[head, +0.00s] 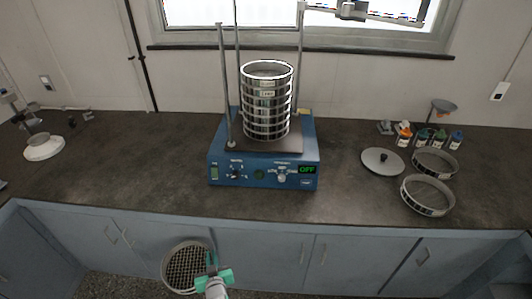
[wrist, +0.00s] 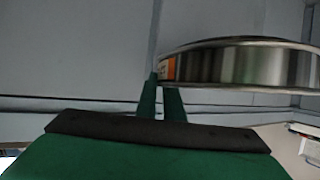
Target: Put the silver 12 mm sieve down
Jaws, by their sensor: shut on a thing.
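The silver sieve (head: 184,268) is a round metal ring with a coarse mesh, held in front of the cabinets below the counter's front edge. My green gripper (head: 211,262) is shut on the right side of its rim. In the wrist view the sieve (wrist: 245,65) shows as a shiny band with an orange label at its left end, and my gripper's narrow green fingers (wrist: 162,100) meet it there. The size on the label cannot be read. The sieve touches nothing but my gripper.
The blue shaker (head: 263,165) with a tall sieve stack (head: 266,100) stands mid-counter, its display reading OFF. Two loose sieves (head: 427,195) (head: 435,163), a lid (head: 383,161) and several small bottles (head: 421,137) are at right. The dark counter (head: 130,165) is clear left of the shaker.

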